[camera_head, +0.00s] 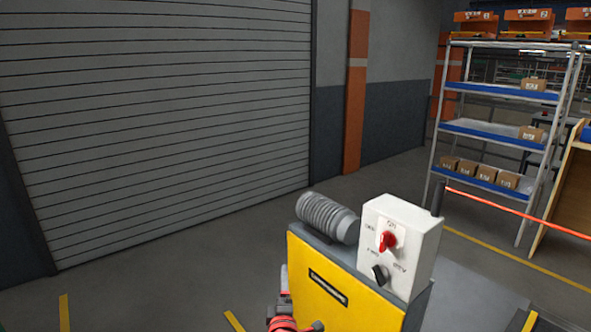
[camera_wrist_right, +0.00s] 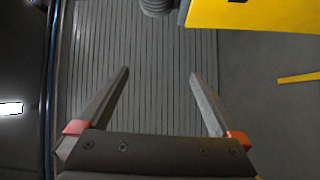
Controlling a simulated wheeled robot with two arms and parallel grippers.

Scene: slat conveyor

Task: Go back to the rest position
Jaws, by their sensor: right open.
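My right gripper (camera_wrist_right: 160,73) is open in the right wrist view, with nothing between its two grey fingers. A grey and red part of an arm (camera_head: 284,318) shows at the bottom of the head view, at the left edge of the yellow conveyor end (camera_head: 335,295). The white control box (camera_head: 398,245) stands on top, with a red knob (camera_head: 388,241) above a black knob (camera_head: 380,275). My left gripper is not identifiable in either view.
A ribbed grey motor (camera_head: 327,216) sits beside the box. A grey roller shutter (camera_head: 160,120) fills the left. A shelf rack (camera_head: 490,130) with cardboard boxes stands at the right, behind a red barrier line (camera_head: 520,212). The floor before the shutter is clear.

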